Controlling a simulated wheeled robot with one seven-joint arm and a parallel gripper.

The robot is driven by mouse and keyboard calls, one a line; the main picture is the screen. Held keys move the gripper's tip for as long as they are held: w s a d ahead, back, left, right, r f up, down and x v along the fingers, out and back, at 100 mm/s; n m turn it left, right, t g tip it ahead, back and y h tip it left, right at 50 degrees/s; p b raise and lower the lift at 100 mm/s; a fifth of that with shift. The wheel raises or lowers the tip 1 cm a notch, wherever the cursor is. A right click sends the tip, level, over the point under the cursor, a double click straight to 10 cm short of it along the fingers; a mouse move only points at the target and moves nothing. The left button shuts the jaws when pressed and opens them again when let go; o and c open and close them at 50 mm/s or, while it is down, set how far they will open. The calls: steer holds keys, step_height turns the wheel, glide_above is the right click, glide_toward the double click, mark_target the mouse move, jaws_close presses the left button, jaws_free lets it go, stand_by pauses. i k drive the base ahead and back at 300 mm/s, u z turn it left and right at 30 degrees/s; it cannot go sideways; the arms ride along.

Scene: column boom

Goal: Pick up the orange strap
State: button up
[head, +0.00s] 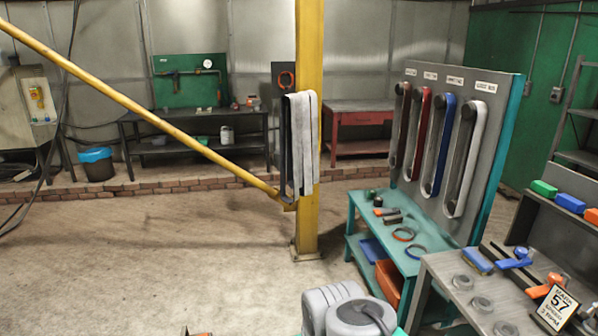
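I cannot clearly make out an orange strap. Long looped straps hang on the grey board: a brown one (397,130), a red one (418,135), a blue one (440,140) and a white-edged one (463,160). Grey-white straps (304,140) hang on the yellow post. My gripper is not in view; rounded grey parts at the bottom look like my arm.
A yellow post (310,60) with a slanting yellow boom (120,100) stands mid-room. A grey bench (450,270) with blue and orange tools and a sign (557,309) is at right. An orange bin (388,283) sits under the teal bench. The floor at left (130,260) is open.

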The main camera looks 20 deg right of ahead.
mark_target(538, 292)
steer(key=z, duration=1)
steer(key=i, duration=1)
steer(key=z, duration=1)
steer(key=i, duration=0.6)
